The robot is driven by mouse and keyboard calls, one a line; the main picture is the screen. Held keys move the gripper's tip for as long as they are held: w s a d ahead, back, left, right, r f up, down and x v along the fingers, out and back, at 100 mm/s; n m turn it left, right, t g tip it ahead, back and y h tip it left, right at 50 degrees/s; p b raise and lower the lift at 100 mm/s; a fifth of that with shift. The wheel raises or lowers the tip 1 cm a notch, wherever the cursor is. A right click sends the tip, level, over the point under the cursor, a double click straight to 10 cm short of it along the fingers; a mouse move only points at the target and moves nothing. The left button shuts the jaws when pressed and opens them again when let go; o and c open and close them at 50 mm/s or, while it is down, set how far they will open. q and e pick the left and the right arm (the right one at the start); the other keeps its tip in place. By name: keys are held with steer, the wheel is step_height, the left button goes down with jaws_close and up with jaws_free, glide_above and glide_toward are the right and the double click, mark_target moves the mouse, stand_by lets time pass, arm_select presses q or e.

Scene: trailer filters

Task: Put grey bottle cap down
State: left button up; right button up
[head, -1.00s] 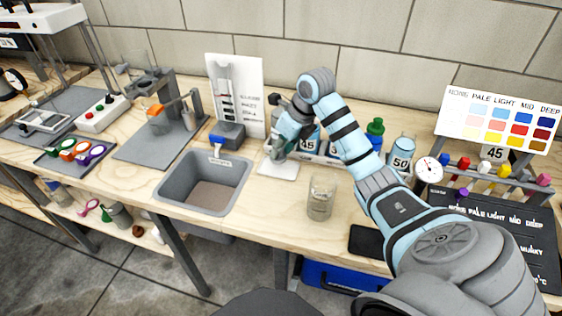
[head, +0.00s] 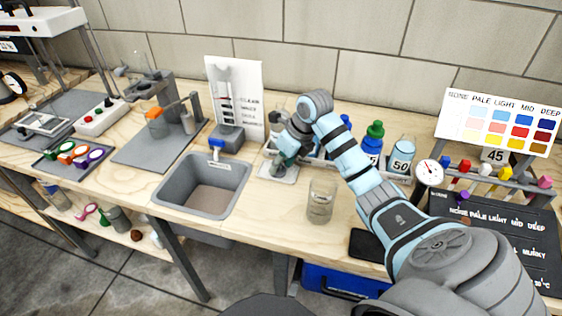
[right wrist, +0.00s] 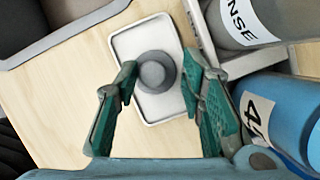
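The grey bottle cap (right wrist: 155,72), round with a raised centre, sits on a small white tray (right wrist: 126,44) in the right wrist view. The tray also shows in the head view (head: 289,178), beside the grey sink. My right gripper (right wrist: 160,72) is open, with its green-padded fingertips on either side of the cap; a small gap shows at the right fingertip, and contact at the left one is unclear. In the head view my right gripper (head: 284,160) is over the tray and hides the cap. My left gripper is not in view.
The grey sink (head: 160,196) is left of the tray. A glass beaker (head: 320,203) stands in front, to the right. Blue bottles, including one with a green cap (head: 374,132), stand close on the right. A labelled rinse bottle (right wrist: 240,18) is near the tray.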

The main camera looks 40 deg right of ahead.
steer(key=p+v, duration=0.2)
steer(key=v, duration=1)
steer(key=shift+r, duration=0.1)
